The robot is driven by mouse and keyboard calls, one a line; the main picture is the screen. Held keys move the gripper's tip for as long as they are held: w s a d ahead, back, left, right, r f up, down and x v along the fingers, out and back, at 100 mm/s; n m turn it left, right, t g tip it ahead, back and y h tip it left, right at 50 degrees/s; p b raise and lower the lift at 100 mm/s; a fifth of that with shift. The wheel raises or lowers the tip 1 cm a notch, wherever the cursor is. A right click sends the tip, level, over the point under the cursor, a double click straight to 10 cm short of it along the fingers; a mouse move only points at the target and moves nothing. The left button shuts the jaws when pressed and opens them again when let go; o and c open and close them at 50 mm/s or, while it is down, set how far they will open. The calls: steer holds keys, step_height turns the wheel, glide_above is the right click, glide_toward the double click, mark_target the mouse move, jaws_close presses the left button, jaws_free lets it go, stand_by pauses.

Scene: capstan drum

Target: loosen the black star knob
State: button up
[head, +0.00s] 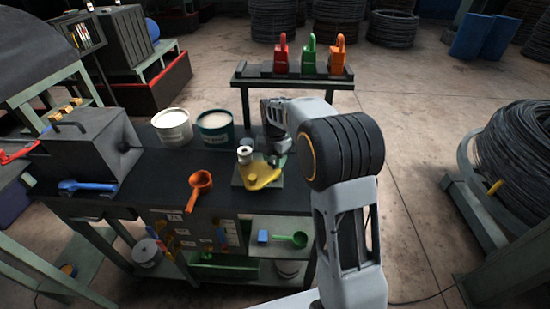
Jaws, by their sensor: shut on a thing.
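A small fixture with a yellow plate (262,176) and a pale metal drum (245,154) stands on the dark bench, on a grey-green base. My gripper (274,160) reaches down to the back right of this fixture, just above the yellow plate. It is shut on a small dark thing there, which fits the black star knob. The knob's shape is mostly hidden by my gripper and too small to make out, so I cannot tell how far it is turned.
An orange ladle (200,186) lies left of the fixture. A white bucket (172,127) and a teal bucket (215,130) stand behind it. A raised rack (295,83) with red, green and orange padlock-like items stands at the back. A grey box (85,150) sits at the left.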

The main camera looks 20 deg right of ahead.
mark_target(274, 160)
stand_by(0.3)
steer(key=o, duration=0.6)
steer(key=shift+o, duration=0.2)
steer(key=shift+r, duration=0.1)
step_height(274, 160, up, 14)
steer(key=shift+b, duration=0.3)
steer(key=shift+f, duration=0.2)
